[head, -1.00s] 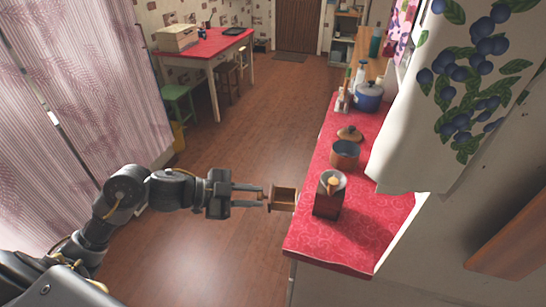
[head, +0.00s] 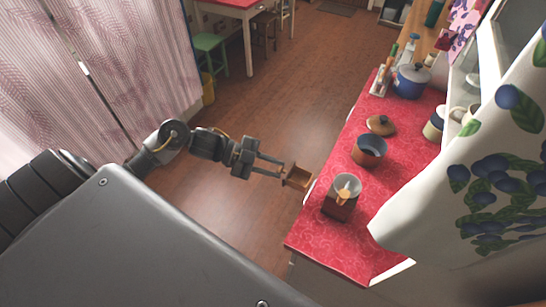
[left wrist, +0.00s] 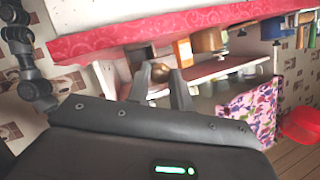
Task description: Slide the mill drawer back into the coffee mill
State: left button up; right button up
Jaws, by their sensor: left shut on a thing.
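The coffee mill (head: 339,209), a dark wooden box with a pale round top, stands upright near the front edge of the red counter. The mill drawer (head: 297,178) is a small open-topped brown wooden box, out of the mill and off to its left, just beyond the counter edge. My left gripper (head: 281,169) is shut on the drawer at its left end. In the left wrist view, the fingers (left wrist: 161,82) close around a small brownish part, likely the drawer's knob; the rest of the drawer is hard to make out. My right gripper is not in view.
On the red counter (head: 310,235) behind the mill are a copper-coloured pot (head: 369,153), a wooden lid (head: 381,125) and a blue pot (head: 411,82). A curtain with blue fruit (head: 490,190) hangs at the right.

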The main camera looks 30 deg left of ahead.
aim_at(285, 179)
pick_arm(q)
jog(key=shift+d+f, duration=0.5)
jog(key=shift+d, duration=0.1)
jog(key=shift+d+f+b, duration=0.55)
jog(key=shift+d, duration=0.2)
jog(key=shift+w+d+f, duration=0.1)
jog(key=shift+d+f, duration=0.2)
jog(key=shift+d, duration=0.1)
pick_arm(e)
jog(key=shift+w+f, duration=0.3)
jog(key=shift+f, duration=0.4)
pick_arm(q)
jog(key=shift+d, duration=0.15)
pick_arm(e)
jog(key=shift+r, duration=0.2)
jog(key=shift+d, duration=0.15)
